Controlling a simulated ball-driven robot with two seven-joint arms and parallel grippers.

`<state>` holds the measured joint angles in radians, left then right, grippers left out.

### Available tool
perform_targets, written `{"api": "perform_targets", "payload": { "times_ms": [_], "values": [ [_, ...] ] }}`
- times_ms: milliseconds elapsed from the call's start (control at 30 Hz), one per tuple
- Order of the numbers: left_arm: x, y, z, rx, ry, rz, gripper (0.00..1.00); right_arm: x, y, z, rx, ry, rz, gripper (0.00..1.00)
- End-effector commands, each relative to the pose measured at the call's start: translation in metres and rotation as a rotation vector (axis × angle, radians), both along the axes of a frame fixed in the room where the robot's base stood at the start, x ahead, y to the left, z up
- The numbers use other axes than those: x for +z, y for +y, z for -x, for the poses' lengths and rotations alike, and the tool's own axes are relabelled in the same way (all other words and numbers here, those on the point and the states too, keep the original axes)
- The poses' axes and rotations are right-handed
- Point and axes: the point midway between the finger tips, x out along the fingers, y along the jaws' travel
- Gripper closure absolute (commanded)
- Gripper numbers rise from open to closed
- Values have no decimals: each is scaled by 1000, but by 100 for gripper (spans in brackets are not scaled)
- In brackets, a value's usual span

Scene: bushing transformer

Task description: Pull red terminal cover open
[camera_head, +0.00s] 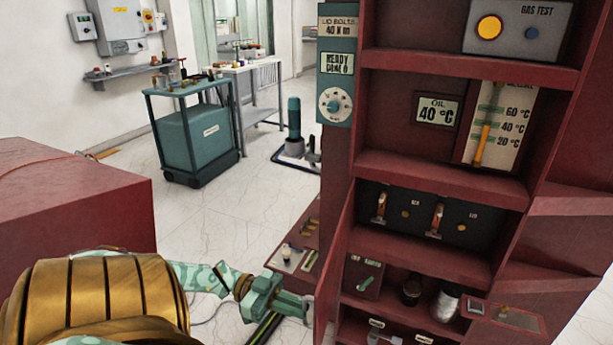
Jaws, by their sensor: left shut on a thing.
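The red terminal cover (335,262) appears as a narrow upright panel, seen nearly edge-on, at the left side of the lower red cabinet. The compartments to its right are exposed. My left gripper (303,307), with its pale green patterned arm, reaches in from the lower left. Its jaws are shut at the cover's left side, on what looks like the cover's handle; the handle is small and mostly hidden by the jaws. My right gripper is out of view.
The red cabinet (440,172) holds an oil display (437,112), orange-handled switches (436,221) and a metal cylinder (446,303). A small side tray (292,258) sits beside the cover. A red block (75,200) stands left, a teal cart (197,145) behind.

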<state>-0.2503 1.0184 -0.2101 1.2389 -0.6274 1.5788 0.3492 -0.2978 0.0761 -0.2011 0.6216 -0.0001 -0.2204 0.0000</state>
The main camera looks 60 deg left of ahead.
Motion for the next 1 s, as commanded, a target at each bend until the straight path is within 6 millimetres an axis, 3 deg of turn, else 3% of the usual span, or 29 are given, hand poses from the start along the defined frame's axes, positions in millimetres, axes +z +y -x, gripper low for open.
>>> {"api": "perform_targets", "payload": {
  "times_ms": [600, 700, 1000],
  "values": [
    [1, 12, 1, 9, -3, -7, 100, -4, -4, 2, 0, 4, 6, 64],
    [1, 12, 1, 9, -4, -6, 69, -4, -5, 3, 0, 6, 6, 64],
    [0, 12, 3, 6, -1, -3, 69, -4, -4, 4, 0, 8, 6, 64]
  ]
}}
